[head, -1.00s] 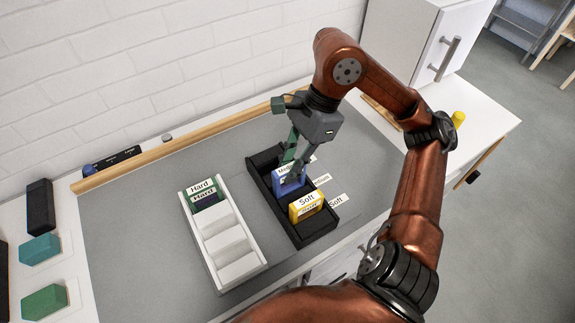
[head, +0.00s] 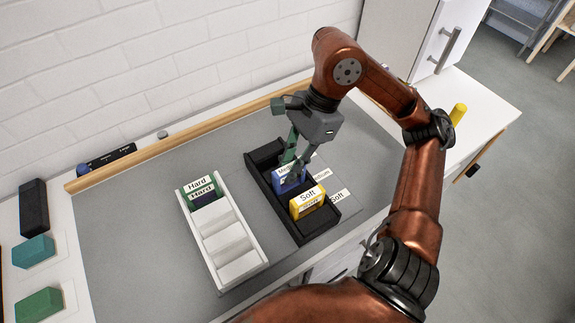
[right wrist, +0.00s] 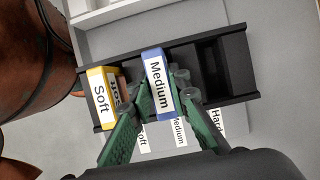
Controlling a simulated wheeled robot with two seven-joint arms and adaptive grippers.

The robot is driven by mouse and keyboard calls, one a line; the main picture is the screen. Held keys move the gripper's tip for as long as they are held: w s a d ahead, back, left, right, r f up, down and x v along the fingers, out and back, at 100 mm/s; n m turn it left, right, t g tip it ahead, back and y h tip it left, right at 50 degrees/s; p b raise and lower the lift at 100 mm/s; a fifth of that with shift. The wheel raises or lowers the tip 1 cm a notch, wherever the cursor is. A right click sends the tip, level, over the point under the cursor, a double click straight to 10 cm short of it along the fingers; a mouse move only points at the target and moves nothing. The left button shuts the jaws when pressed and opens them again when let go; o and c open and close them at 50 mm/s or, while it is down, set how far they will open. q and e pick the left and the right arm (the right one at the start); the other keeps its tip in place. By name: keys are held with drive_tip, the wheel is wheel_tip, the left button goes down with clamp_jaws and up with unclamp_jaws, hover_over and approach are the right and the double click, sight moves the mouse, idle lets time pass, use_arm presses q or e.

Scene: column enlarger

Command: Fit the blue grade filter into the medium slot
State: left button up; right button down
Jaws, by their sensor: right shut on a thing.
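The blue filter (head: 285,184), labelled Medium, is in the middle part of the black tray (head: 323,229). My right gripper (head: 292,172) is shut on it from above. In the right wrist view the blue filter (right wrist: 158,75) stands between the fingertips, roughly in line with the Medium label (right wrist: 179,132) beside the tray. The fingers partly hide it, and I cannot tell how deep it sits. The yellow Soft filter (head: 307,204) stands in the tray's near part. The far compartment (right wrist: 214,63) is empty. My left gripper is out of view.
A white tray (head: 258,262) stands left of the black one. It holds a green Hard filter (head: 203,192) at its far end, and its other slots are empty. A wooden rail (head: 165,146) runs along the back. Grey mat lies free at left.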

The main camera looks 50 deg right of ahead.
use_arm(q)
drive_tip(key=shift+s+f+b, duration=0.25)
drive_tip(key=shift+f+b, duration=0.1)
use_arm(e)
drive_tip(key=shift+f, duration=0.55)
drive_tip(key=c, duration=1.7)
unclamp_jaws()
drive_tip(key=shift+c, duration=0.2)
drive_tip(key=shift+r, duration=0.1)
use_arm(q)
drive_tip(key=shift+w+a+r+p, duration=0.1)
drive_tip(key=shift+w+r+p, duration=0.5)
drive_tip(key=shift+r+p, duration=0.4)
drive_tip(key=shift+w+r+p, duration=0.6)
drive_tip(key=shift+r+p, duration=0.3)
drive_tip(key=shift+p, duration=0.2)
use_arm(e)
drive_tip(key=shift+v, duration=3.95)
drive_tip(key=v, duration=1.2)
